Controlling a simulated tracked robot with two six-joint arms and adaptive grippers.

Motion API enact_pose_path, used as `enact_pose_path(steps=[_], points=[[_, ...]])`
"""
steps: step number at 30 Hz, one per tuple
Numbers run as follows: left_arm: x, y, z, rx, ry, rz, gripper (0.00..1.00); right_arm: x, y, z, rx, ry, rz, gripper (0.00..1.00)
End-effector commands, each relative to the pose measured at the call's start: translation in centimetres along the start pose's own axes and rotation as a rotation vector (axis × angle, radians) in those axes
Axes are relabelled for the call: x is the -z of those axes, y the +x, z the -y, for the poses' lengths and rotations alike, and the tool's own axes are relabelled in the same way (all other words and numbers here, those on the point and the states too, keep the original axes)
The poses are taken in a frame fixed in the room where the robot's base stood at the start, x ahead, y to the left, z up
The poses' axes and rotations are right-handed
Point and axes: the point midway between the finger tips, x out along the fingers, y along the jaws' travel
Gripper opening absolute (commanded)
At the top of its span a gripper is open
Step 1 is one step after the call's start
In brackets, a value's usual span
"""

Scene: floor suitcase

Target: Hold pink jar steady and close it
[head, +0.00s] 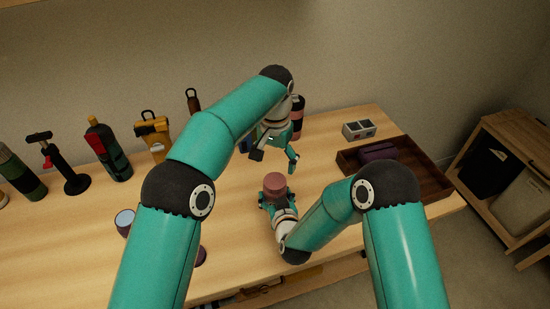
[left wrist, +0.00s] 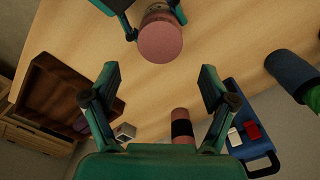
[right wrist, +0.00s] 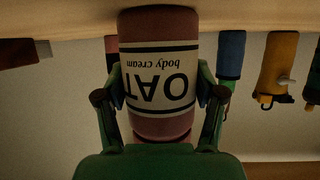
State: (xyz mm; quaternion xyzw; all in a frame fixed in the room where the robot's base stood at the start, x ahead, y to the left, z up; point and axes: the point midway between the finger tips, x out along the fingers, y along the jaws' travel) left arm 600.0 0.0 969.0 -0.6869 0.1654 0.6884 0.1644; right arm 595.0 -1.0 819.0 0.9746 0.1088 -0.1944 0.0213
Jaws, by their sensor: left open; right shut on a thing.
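The pink jar (head: 275,182) stands upright on the wooden table, its round pink top (left wrist: 161,41) facing up. In the right wrist view, the jar (right wrist: 158,82) looks upside down and shows a cream label reading "OAT body cream". My right gripper (head: 278,201) is shut on the jar's sides, low down. My left gripper (head: 275,161) is open and empty, behind and above the jar in the head view. In the left wrist view, the jar lies beyond the left gripper's fingertips (left wrist: 160,75), apart from them. I cannot tell how the lid sits on the jar.
A pink and black container (left wrist: 181,125) stands behind the left gripper. A dark tray (head: 435,182) with a purple item is at the right, near a grey box (head: 359,129). Several bottles and tools line the back.

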Motion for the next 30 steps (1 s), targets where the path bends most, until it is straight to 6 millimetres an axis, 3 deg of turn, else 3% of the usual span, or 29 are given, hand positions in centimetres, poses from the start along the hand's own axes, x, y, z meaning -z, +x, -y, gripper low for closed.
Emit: enact_pose_path(steps=[15, 27, 30], points=[[-0.1, 6.7, 0.0, 0.001, 0.0, 0.002, 0.84, 0.0, 0.0, 0.0, 0.0, 0.0, -0.001, 0.0], [0.0, 7.4, 0.0, 0.0, 0.0, 0.0, 0.84, 0.0, 0.0, 0.0, 0.0, 0.0, -0.001, 0.0], [0.0, 7.4, 0.0, 0.0, 0.0, 0.0, 0.71, 0.0, 0.0, 0.0, 0.0, 0.0, -0.001, 0.0]])
